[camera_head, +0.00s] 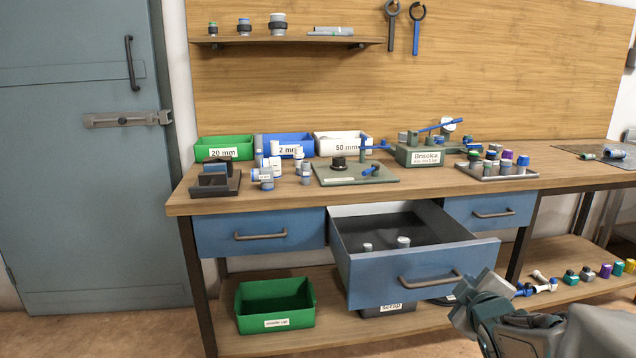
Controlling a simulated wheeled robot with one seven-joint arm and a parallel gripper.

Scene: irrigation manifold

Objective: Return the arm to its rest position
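My arm enters the head view from the lower right. Its grey and teal end, with my gripper (470,296), is low in front of the open drawer (420,267), near the right part of its blue front. I cannot tell whether it touches the drawer. The fingertips are too unclear to show whether they are open or shut. I see no object in the gripper. The drawer is pulled out and holds a few small white-topped fittings (403,242).
The workbench (420,186) carries a green bin (224,148), a blue bin, a white bin, a Brisolca manifold (418,155) and a tray of fittings (497,170). A green crate (275,305) and loose fittings lie on the lower shelf (240,343). Floor shows at the left.

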